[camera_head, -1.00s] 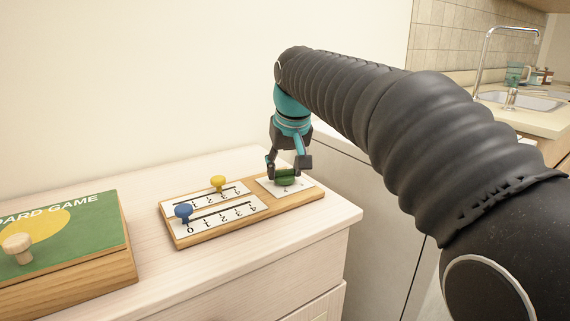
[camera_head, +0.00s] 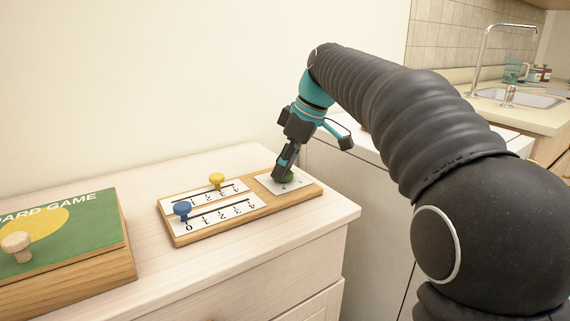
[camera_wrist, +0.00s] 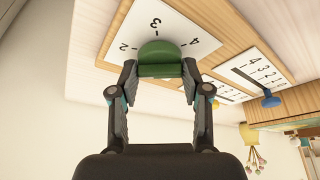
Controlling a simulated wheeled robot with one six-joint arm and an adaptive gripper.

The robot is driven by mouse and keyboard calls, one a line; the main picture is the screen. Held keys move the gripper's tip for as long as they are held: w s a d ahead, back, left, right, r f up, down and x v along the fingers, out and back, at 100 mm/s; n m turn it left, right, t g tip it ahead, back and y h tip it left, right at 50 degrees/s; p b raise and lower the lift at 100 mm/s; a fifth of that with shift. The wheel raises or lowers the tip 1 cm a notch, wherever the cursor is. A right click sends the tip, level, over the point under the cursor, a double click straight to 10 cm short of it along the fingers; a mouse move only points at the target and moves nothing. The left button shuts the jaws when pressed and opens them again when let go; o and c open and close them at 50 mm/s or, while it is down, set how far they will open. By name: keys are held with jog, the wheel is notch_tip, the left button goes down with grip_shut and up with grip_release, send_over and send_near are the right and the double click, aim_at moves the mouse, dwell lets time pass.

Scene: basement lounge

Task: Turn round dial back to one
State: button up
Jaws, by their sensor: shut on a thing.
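The round green dial (camera_head: 286,177) sits on a white number plate (camera_head: 268,183) at the right end of a wooden board (camera_head: 283,202). In the wrist view the dial (camera_wrist: 160,58) is between my two fingers, with the numbers 2, 3 and 4 visible around it. My gripper (camera_head: 279,170) is shut on the dial; in the wrist view its fingertips (camera_wrist: 160,73) touch the dial's two sides. The dial's pointer and the number 1 on its plate cannot be made out.
A blue knob (camera_head: 182,208) and a yellow knob (camera_head: 216,179) stand on numbered slider tracks on the same board. A green board game box (camera_head: 70,228) with a wooden knob lies at the left. The pale cabinet top (camera_head: 200,268) is clear in front.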

jog(key=n+g, duration=0.1)
jog(key=n, duration=0.1)
jog(key=n+g, duration=0.1)
jog(key=n, duration=0.2)
jog(key=shift+w+n, duration=0.2)
jog(key=shift+n, duration=0.1)
jog(key=n+g, duration=0.1)
jog(key=n, duration=0.3)
jog(key=shift+w+n+g+h, duration=0.1)
jog(key=shift+n+g+h, duration=0.3)
jog(key=o, duration=1.1)
jog(key=shift+o, duration=0.2)
